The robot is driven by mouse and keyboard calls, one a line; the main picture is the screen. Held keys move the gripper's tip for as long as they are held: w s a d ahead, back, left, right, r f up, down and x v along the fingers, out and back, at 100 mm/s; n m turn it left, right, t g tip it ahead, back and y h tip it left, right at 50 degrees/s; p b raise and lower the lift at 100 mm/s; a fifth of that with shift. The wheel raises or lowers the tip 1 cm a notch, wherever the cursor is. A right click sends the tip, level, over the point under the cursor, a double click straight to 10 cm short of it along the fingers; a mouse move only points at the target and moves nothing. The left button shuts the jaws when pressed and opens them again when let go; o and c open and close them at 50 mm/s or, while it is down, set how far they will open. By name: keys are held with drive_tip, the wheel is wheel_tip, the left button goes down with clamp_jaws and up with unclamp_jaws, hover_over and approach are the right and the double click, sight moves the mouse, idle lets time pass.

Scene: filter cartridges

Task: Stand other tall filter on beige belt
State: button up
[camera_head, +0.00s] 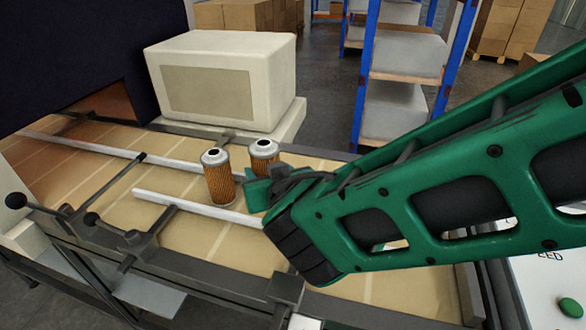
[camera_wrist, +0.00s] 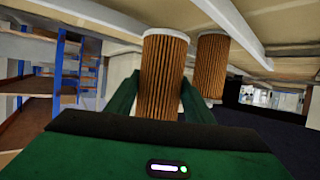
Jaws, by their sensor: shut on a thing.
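Two tall filters with orange-brown pleated sides and pale metal caps are in the head view. The left filter (camera_head: 219,178) stands upright on the beige belt (camera_head: 205,238), just behind a white rail. The right filter (camera_head: 264,149) is upright, slightly farther back. My gripper (camera_head: 262,187) is shut on this right filter and hides its lower part. In the upside-down wrist view, the held filter (camera_wrist: 162,78) is between my fingers (camera_wrist: 162,98), and the other filter (camera_wrist: 212,68) is beside it, apart. The held filter's base appears at the belt, but contact is unclear.
A white rail (camera_head: 195,208) runs along the belt in front of the filters. A large cream box-shaped unit (camera_head: 222,78) stands behind them. Dark clamps with knobs (camera_head: 133,237) line the near edge. Blue-framed shelving (camera_head: 365,75) is beyond. Bare belt lies left of the filters.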

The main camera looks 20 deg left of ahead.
drive_tip(key=shift+f, duration=2)
drive_tip(key=shift+f, duration=0.2)
drive_tip(key=o, duration=1.1)
drive_tip(key=shift+r, duration=0.1)
drive_tip(key=shift+s+d+r, duration=0.15)
drive_tip(key=v, duration=1.1)
drive_tip(key=shift+d, duration=0.2)
drive_tip(key=shift+s+r, duration=0.15)
drive_tip(key=shift+s, duration=0.1)
